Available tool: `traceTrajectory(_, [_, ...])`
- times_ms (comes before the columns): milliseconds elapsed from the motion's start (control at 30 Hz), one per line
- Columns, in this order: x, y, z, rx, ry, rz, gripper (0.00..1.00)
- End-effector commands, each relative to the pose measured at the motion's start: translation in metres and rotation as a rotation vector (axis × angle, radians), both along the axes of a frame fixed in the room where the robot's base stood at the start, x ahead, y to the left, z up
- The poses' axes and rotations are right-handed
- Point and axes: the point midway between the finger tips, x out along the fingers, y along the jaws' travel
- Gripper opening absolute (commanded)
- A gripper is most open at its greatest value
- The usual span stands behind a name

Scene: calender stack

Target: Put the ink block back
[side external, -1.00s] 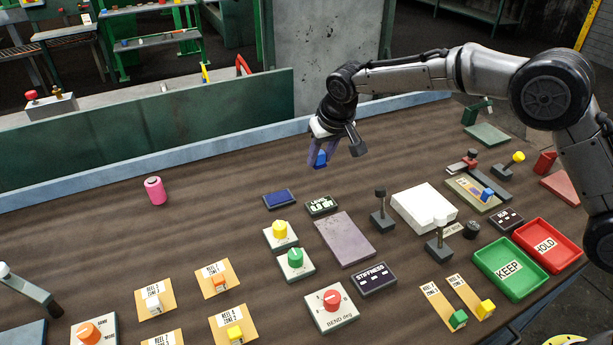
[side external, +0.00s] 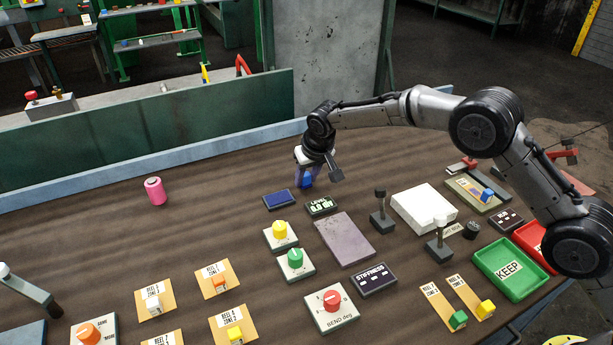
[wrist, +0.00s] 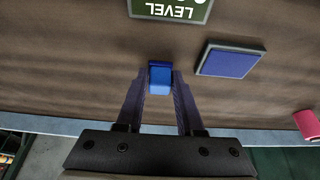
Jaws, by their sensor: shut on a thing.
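The ink block is a small blue block (wrist: 160,77), held between the two fingertips of my gripper (wrist: 159,88) in the wrist view. In the side view my gripper (side external: 306,178) is shut on the blue block (side external: 307,181), just behind the LEVEL display and the blue pad. The blue ink pad (side external: 279,199) is a flat dark-framed rectangle on the table, in front and to the left of my gripper. In the wrist view the pad (wrist: 229,60) lies to the right of the block, apart from it. The gap between the block and the table is hard to judge.
The LEVEL display (side external: 321,205) lies right of the pad. A pink cylinder (side external: 155,191) stands to the left. The yellow knob (side external: 280,230), a grey-purple plate (side external: 344,238) and a black lever (side external: 381,213) are nearer the front. The table between cylinder and pad is clear.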

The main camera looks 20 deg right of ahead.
Motion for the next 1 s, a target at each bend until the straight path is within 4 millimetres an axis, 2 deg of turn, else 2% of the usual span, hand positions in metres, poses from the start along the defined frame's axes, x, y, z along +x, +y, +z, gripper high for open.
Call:
traceTrajectory(167, [0.0, 0.0, -0.003, 0.0, 0.0, 0.0, 0.0])
traceTrajectory(200, [0.0, 0.0, -0.003, 0.0, 0.0, 0.0, 0.41])
traceTrajectory(333, [0.0, 0.0, -0.003, 0.0, 0.0, 0.0, 0.65])
traceTrajectory(700, [0.0, 0.0, 0.002, 0.0, -0.001, 0.0, 0.66])
traceTrajectory(833, [-0.005, 0.001, 0.016, 0.002, -0.004, 0.001, 0.66])
traceTrajectory(1000, [-0.019, 0.001, 0.049, 0.001, -0.005, 0.002, 0.66])
